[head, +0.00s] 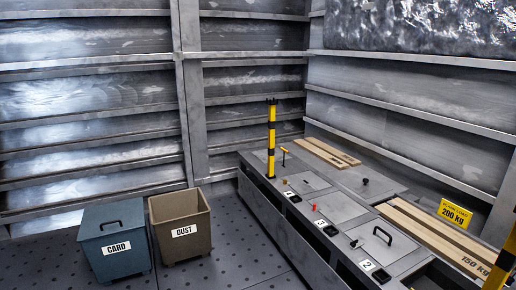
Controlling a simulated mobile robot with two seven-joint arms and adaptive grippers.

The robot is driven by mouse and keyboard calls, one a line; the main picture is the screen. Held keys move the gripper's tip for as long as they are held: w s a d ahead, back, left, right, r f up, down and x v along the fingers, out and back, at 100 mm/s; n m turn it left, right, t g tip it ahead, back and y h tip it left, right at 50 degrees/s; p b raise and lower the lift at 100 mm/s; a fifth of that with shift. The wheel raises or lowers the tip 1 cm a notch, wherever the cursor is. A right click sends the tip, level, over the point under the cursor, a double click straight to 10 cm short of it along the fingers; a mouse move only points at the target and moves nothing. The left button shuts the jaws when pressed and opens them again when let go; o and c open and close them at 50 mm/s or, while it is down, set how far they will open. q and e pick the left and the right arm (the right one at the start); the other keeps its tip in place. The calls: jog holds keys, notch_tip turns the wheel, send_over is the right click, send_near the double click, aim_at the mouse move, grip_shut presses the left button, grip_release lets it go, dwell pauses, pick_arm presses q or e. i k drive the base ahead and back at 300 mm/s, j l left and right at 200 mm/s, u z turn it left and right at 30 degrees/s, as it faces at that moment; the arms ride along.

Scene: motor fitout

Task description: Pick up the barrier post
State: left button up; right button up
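A yellow and black banded barrier post (271,140) stands upright near the far left end of the long grey bench. A second yellow and black post (503,262) shows in part at the lower right edge, cut off by the frame. I cannot tell which of the two is meant. Neither of my grippers is in view, and nothing is seen touching either post.
A blue CARD bin (113,240) and a brown DUST bin (181,225) stand on the floor left of the bench (262,196). Wooden planks (440,240), a yellow 200 kg sign (455,212) and several knobs and handles sit on or by the bench. Grey ribbed walls enclose it.

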aim_at(272, 105)
jog(key=i+j+z, duration=0.1)
jog(key=z, duration=0.25)
jog(key=j+z, duration=0.1)
jog(key=z, duration=0.25)
jog(key=i+j+z, duration=0.1)
jog(key=z, duration=0.25)
jog(key=i+j+z, duration=0.1)
jog(key=j+z, duration=0.2)
jog(key=j, duration=0.25)
jog(key=j+z, duration=0.3)
jog(key=j, duration=0.25)
jog(key=j+z, duration=0.25)
jog(key=j, duration=0.9)
